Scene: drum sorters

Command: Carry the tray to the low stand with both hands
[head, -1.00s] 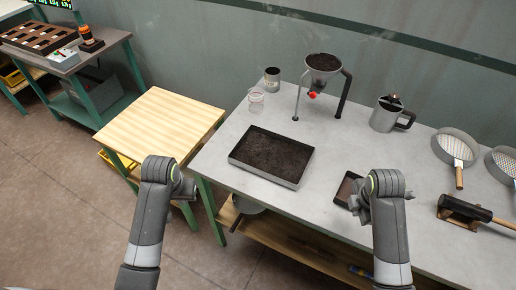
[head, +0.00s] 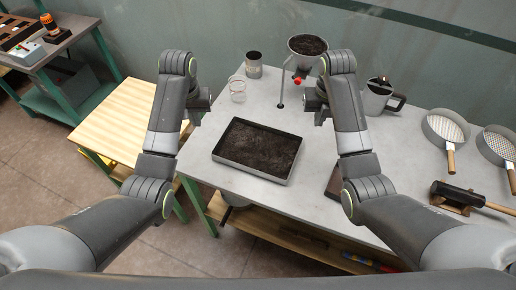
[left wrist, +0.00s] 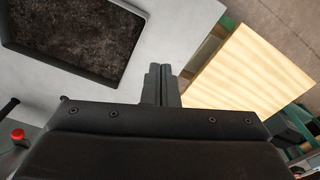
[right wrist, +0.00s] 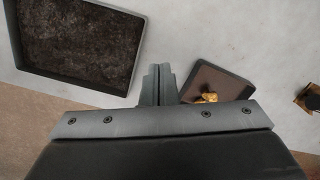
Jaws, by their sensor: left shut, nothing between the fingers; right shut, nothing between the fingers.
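The tray (head: 249,171) is a dark, shallow rectangular pan filled with dark soil. It lies flat on the grey table. The low stand (head: 110,112) has a pale wooden top and stands left of the table. My left gripper (head: 204,104) is shut and empty, above the gap between stand and tray. My right gripper (head: 314,106) is shut and empty, above the table right of the tray. Neither touches the tray. The left wrist view shows the tray (left wrist: 124,50) upper left and the stand (left wrist: 245,70) at right. The right wrist view shows the tray (right wrist: 136,50) upper left.
A small brown tray (right wrist: 213,82) with golden bits lies right of the tray. Behind stand a glass jar (head: 237,90), a metal can (head: 254,65) and a funnel on legs (head: 308,48). A jug (head: 377,98), sieves and a mallet (head: 462,193) are at right. The stand's top is clear.

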